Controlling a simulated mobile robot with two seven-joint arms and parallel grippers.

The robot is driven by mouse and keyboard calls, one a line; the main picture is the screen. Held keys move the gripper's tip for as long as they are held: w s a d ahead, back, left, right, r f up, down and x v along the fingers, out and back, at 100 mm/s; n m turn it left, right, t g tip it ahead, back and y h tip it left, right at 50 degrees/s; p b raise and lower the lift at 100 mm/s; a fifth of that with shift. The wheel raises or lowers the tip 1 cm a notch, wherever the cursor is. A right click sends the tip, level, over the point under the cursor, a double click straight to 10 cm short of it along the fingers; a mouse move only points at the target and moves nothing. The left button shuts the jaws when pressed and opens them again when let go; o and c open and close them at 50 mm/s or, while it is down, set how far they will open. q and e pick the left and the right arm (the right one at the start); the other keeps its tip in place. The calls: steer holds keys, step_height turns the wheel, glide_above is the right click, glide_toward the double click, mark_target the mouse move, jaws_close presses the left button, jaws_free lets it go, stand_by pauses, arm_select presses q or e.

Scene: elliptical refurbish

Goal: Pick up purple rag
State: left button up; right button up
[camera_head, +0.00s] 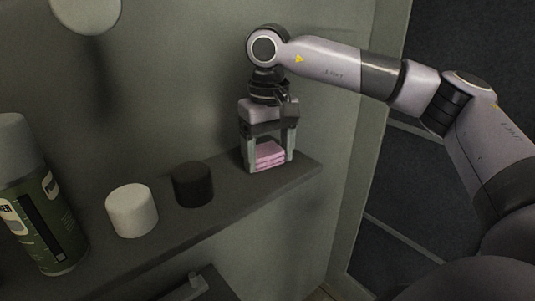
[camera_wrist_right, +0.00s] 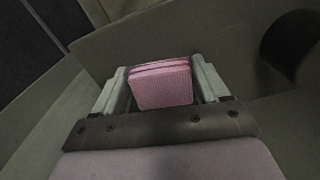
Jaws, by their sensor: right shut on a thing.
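The purple rag (camera_head: 269,155) is a folded pink-purple stack near the right end of the dark shelf (camera_head: 225,204). My right gripper (camera_head: 268,163) comes down on it from above, with one finger on each side, and is shut on it. In the right wrist view the rag (camera_wrist_right: 161,84) sits between the two fingers of the right gripper (camera_wrist_right: 162,80). Whether the rag still touches the shelf is hard to tell. My left gripper is not in view.
A black cylinder (camera_head: 193,184) and a white cylinder (camera_head: 132,210) stand on the shelf left of the rag. A green spray can (camera_head: 40,215) stands at the far left. A wall rises right behind the shelf.

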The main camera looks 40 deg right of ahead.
mark_target(268, 152)
step_height(268, 152, up, 8)
step_height(268, 152, up, 12)
steer(key=p, duration=0.4)
steer(key=shift+f, duration=0.15)
steer(key=shift+o, duration=0.9)
steer(key=shift+c, duration=0.4)
